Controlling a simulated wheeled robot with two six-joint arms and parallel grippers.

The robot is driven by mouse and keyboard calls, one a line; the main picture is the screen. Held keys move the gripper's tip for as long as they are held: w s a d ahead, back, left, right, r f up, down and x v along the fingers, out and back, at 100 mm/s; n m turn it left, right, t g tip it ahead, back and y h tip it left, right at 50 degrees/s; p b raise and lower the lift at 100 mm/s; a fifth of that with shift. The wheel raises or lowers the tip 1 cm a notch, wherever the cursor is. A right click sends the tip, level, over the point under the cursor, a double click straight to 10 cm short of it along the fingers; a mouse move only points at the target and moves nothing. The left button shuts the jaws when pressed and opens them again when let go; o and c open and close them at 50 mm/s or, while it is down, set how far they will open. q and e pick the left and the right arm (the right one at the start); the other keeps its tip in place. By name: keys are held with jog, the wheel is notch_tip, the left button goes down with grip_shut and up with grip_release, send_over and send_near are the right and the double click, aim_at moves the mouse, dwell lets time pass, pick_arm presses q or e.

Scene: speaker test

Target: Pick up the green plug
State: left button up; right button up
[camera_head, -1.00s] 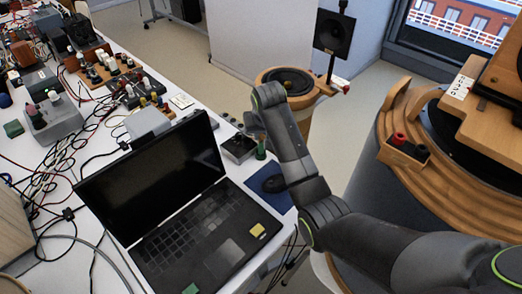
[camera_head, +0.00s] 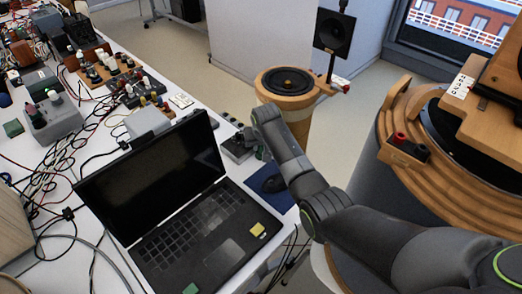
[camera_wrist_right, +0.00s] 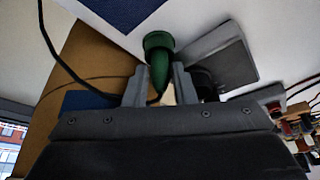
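The green plug (camera_wrist_right: 158,48) stands between the two fingers of my right gripper (camera_wrist_right: 160,88) in the right wrist view. Its wide round end points away from the palm and its body narrows toward it. The fingers are apart on either side of the plug, with a small gap showing by the right finger, so the gripper looks open around it. In the head view my right gripper (camera_head: 252,146) is low at the table's right edge, and the plug is mostly hidden behind it. My left gripper is not in view.
An open laptop (camera_head: 205,235) stands left of my right arm. A grey box (camera_head: 236,150) sits beside the gripper. A round wooden speaker (camera_head: 288,85) stands beyond the table.

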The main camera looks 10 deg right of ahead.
grip_shut()
dwell(0.3)
notch_tip(320, 180, up, 28)
jog(key=b, duration=0.1)
dwell(0.5)
jog(key=shift+f, duration=0.15)
